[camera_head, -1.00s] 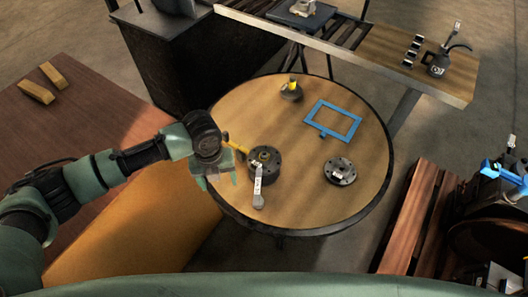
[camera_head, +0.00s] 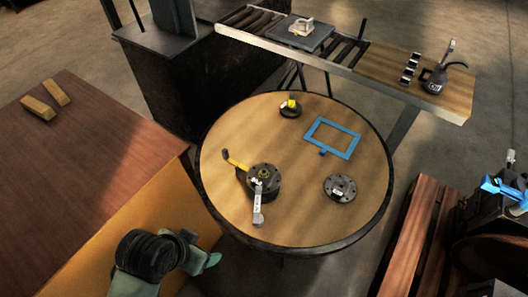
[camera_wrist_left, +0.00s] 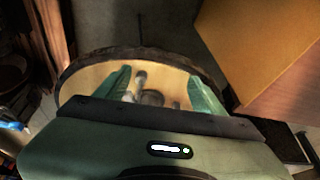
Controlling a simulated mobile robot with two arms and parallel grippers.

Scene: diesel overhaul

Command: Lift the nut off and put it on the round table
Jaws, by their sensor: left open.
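The nut (camera_head: 264,174) appears as a small brass-coloured piece on top of a dark round flanged part (camera_head: 265,188). That part stands on the round wooden table (camera_head: 225,130). My left gripper (camera_head: 201,247) is off the table's front left edge, well apart from the nut. In the left wrist view my left gripper (camera_wrist_left: 163,82) is open and empty. The round table (camera_wrist_left: 88,76) shows beyond its fingers, with a dark round part (camera_wrist_left: 152,98) between them. I cannot make out the nut there. My right gripper is out of view.
A yellow-handled tool (camera_head: 236,162) and a grey bar (camera_head: 258,207) lie against the flanged part. A blue frame (camera_head: 333,138), a bolted disc (camera_head: 340,187) and a small yellow-topped part (camera_head: 290,105) sit on the table. The table's front right is clear.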

